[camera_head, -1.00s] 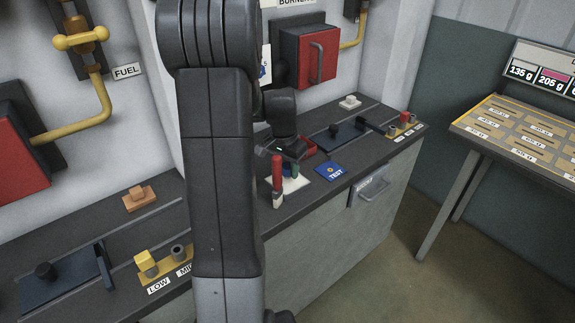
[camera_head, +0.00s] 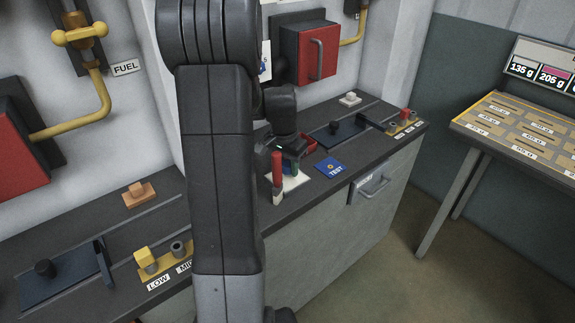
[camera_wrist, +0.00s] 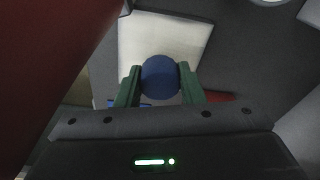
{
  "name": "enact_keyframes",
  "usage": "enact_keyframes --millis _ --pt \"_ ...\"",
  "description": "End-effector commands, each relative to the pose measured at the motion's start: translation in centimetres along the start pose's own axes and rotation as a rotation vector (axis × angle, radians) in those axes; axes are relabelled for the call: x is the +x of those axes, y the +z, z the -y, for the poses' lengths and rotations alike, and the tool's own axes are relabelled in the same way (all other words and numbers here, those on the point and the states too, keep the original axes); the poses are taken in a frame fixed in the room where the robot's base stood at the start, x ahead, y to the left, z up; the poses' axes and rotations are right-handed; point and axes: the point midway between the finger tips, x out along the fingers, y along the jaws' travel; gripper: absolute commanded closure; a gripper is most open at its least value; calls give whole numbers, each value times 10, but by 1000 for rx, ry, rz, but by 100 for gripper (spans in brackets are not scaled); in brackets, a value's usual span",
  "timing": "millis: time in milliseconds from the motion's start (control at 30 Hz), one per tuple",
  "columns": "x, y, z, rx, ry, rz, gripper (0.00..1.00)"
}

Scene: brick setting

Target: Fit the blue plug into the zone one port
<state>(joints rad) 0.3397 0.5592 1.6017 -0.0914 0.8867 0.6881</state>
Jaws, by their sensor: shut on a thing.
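In the wrist view, the blue plug (camera_wrist: 160,77) shows its round top between the green fingers of my gripper (camera_wrist: 160,84). The fingers are shut on its two sides. The plug is over or on a white pad (camera_wrist: 163,35); I cannot tell whether it touches it. In the head view my gripper (camera_head: 291,166) is low over the counter, just right of an upright red-topped rod (camera_head: 277,170). The plug is hardly made out there. I see no port clearly marked zone one.
Yellow strips with posts stand at left (camera_head: 165,262) and right (camera_head: 405,126). A red box (camera_head: 308,55) juts from the wall. The weight table (camera_head: 520,130) stands apart.

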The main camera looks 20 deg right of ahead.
Motion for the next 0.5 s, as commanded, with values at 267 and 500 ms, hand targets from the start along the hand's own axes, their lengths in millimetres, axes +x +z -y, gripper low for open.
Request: enact_keyframes --millis 267,500 --pt "8 1 0 0 0 0 88" --pt "15 2 0 0 0 0 88"
